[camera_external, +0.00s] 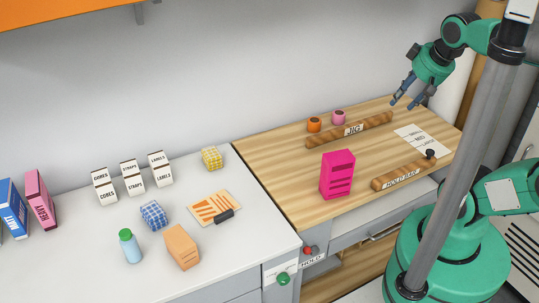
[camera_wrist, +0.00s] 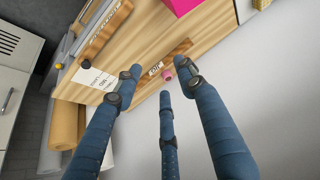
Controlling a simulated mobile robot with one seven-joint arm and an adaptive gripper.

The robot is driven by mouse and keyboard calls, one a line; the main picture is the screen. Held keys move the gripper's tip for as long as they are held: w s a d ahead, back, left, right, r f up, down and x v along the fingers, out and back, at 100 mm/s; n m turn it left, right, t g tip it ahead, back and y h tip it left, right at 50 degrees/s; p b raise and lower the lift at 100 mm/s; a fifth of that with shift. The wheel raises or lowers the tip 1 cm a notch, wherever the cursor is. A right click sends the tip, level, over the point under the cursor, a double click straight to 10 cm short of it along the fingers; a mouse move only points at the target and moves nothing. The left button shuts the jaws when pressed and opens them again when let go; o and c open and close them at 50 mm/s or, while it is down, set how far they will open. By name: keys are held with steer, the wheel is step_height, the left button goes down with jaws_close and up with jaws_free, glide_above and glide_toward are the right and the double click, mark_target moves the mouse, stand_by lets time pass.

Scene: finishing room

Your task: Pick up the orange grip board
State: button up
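A flat cream board (camera_external: 209,208) with orange stripes and a dark grip-like bar (camera_external: 223,215) at its front edge lies on the white counter. It is the thing in view that best fits the orange grip board. My gripper (camera_external: 402,104) hangs above the right back part of the wooden bench, far to the right of the board. Its fingers are spread and empty; they also show in the wrist view (camera_wrist: 159,78). The board does not show in the wrist view.
The wooden bench holds a magenta box (camera_external: 338,174), a JIG bar (camera_external: 350,130), a HOLD BAR (camera_external: 404,171), and small orange (camera_external: 314,125) and pink (camera_external: 339,117) pieces. Near the board stand a checked blue cube (camera_external: 153,215), an orange-tan box (camera_external: 182,247) and a yellow cube (camera_external: 212,157).

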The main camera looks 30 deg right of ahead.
steer(key=shift+o, duration=0.5)
steer(key=shift+w+a+r, duration=0.1)
steer(key=w+a+f+n+g+y+p, duration=0.15)
steer(key=w+a+n, duration=0.35)
steer(key=w+a, duration=0.55)
steer(key=w+a+f+n+g+p, duration=0.2)
steer(key=w+a+n, duration=0.5)
steer(key=a, duration=0.7)
steer(key=a+f+n+g+p, duration=0.1)
steer(key=a+f+n, duration=0.3)
steer(key=a+f, duration=0.6)
steer(key=a+f+n+g+h+p, duration=0.1)
steer(key=a+f+n, duration=0.2)
steer(key=a+f, duration=0.6)
steer(key=a, duration=0.8)
steer(key=shift+s+f+n, duration=0.25)
steer(key=shift+f+n, duration=0.15)
steer(key=shift+a+h, duration=0.1)
steer(key=shift+h, duration=0.15)
steer(key=shift+f+b, duration=0.65)
steer(key=shift+f, duration=3.65)
